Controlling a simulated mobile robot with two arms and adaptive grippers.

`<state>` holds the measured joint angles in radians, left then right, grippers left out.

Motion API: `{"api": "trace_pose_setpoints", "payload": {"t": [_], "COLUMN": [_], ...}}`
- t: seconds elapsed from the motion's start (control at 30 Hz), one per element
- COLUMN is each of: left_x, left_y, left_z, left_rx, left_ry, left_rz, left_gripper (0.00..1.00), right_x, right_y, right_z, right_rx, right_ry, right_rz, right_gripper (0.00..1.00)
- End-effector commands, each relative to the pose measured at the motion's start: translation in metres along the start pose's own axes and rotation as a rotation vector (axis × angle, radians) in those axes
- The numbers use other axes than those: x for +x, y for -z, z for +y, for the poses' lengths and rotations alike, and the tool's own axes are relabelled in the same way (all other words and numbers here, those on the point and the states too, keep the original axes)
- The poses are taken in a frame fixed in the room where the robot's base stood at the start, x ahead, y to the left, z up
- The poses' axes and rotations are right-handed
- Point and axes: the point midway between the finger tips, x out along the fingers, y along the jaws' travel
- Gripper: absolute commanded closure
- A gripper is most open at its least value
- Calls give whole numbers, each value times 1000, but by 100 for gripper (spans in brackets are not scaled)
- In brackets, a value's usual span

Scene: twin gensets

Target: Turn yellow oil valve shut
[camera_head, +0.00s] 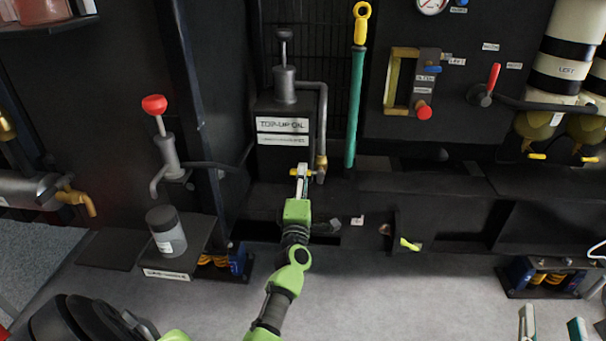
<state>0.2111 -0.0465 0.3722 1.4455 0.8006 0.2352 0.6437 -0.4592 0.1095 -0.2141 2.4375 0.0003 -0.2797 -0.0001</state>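The top-up oil unit (283,108) is a dark box with white labels and a hand pump on top. A grey pipe (323,110) runs down its right side to a brass fitting (321,162). The small yellow oil valve handle (311,173) is low by this fitting, with yellow showing on both sides of my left gripper (302,171). The gripper's fingertips are at the handle and hide its middle. Whether they grip it is unclear. My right gripper (551,326) is at the bottom right, fingers apart, far from the valve.
A green pole with a yellow ring (356,105) stands right of the oil unit. A red-knobbed pump (167,150) and a jar (166,231) are to the left. A red lever (489,83) and striped cylinders are at right. The grey floor (400,295) in front is mostly clear.

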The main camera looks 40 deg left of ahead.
Motion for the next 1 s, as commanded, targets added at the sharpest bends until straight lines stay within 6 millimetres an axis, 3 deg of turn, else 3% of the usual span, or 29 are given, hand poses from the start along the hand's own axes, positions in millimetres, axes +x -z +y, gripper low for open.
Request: {"api": "trace_pose_setpoints", "payload": {"t": [0.2, 0.43, 0.6, 1.0], "left_x": [-50, -87, -97, -98], "left_y": [0, 0, 0, 0], "left_z": [-2, -1, -1, -1], "left_rx": [0, 0, -1, -1], "left_ry": [4, 3, 1, 1], "left_rz": [-1, 0, 0, 0], "left_gripper": [68, 68, 68, 68], "right_x": [0, 0, 0, 0], "right_y": [0, 0, 0, 1], "right_z": [0, 0, 0, 0], "right_rx": [0, 0, 0, 0], "right_ry": [0, 0, 0, 0], "right_rz": [1, 1, 1, 2], "right_gripper": [60, 60, 60, 60]}}
